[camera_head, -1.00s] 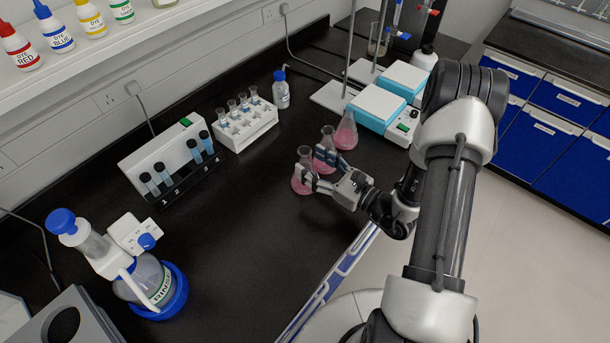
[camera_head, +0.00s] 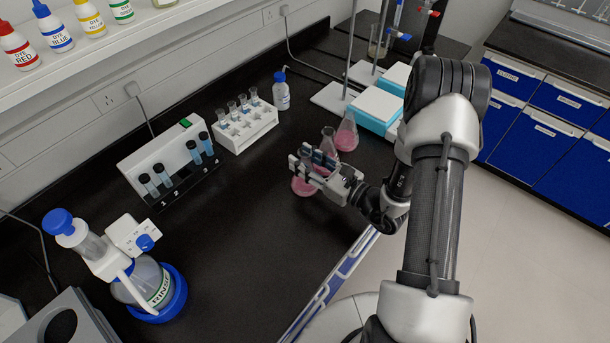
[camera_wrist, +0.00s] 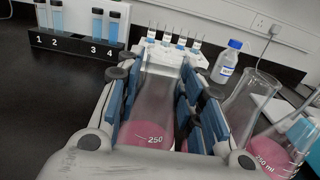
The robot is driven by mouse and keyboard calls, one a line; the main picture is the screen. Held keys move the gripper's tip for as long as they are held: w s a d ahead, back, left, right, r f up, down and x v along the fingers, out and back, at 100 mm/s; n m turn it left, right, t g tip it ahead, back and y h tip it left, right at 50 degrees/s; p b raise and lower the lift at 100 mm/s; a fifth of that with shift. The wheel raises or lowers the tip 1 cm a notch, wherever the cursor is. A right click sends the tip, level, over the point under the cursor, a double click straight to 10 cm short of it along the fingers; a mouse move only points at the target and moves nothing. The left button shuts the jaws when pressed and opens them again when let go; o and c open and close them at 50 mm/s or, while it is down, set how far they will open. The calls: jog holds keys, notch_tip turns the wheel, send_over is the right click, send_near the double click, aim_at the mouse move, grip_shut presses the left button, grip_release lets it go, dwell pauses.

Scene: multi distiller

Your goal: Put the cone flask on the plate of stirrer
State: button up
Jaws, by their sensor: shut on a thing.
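A cone flask (camera_head: 303,187) with pink liquid is between the fingers of my gripper (camera_head: 313,168) at the front of the black bench. In the wrist view the flask (camera_wrist: 153,110), marked 250, stands between the blue-padded fingers of my gripper (camera_wrist: 160,115), which is shut on it. The fingers hide its neck in the head view. I cannot tell whether its base touches the bench. Two stirrers stand at the back right; the nearer has a white plate (camera_head: 376,102) on a teal body, and the farther plate (camera_head: 396,73) is partly hidden by my arm.
Two other pink flasks stand close behind the gripper, one (camera_head: 328,140) beside it and one (camera_head: 346,134) near the nearer stirrer. A tube rack (camera_head: 246,132), a blue-capped bottle (camera_head: 281,95) and a cuvette holder (camera_head: 165,160) stand farther left. The bench's middle left is clear.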

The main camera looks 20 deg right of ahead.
grip_shut()
jog(key=shift+r, duration=0.1)
dwell(0.4)
